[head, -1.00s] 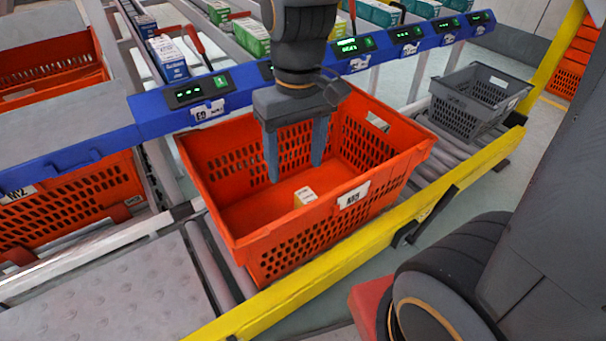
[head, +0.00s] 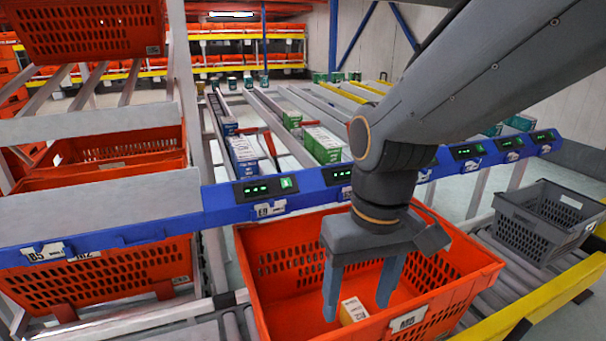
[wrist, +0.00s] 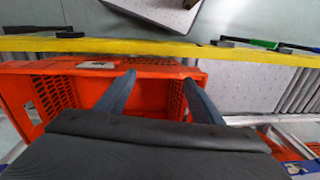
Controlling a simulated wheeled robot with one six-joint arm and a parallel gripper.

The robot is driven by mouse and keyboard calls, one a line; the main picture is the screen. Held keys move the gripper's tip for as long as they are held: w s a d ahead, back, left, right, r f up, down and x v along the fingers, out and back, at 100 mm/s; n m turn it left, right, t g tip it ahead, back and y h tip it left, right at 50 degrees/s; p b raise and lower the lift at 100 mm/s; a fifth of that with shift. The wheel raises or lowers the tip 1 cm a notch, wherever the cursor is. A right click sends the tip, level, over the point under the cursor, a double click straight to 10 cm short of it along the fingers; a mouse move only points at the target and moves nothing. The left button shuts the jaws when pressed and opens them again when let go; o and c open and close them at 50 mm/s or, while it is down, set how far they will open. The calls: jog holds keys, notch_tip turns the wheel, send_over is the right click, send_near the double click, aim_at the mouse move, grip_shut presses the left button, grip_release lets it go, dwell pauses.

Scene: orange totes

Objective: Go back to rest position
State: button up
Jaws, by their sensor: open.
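My gripper (head: 358,296) hangs over the orange tote (head: 262,283) on the roller conveyor, its two blue-grey fingers apart with nothing between them. In the wrist view my gripper (wrist: 160,92) also shows open, with the tote's orange wall (wrist: 70,72) below and beyond the fingers. A small cream and yellow box (head: 352,311) lies in the tote, just behind and between the fingers in the head view. The box does not show in the wrist view. Much of the tote's inside is hidden by my gripper.
A blue rail (head: 225,198) with green displays runs behind the tote. Boxes (head: 243,157) stand in the sloped lanes beyond it. A grey crate (head: 540,220) sits to the right. A yellow rail (wrist: 150,45) borders the tote. More orange totes (head: 95,275) stand at left.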

dwell(0.3)
jog(key=d+r+m+p, duration=0.2)
jog(key=d+r+p, duration=0.6)
jog(key=p, duration=0.8)
jog(key=shift+d+r+m+h, duration=0.3)
jog(key=shift+d+r, duration=0.1)
jog(key=shift+d, duration=0.1)
dwell(0.4)
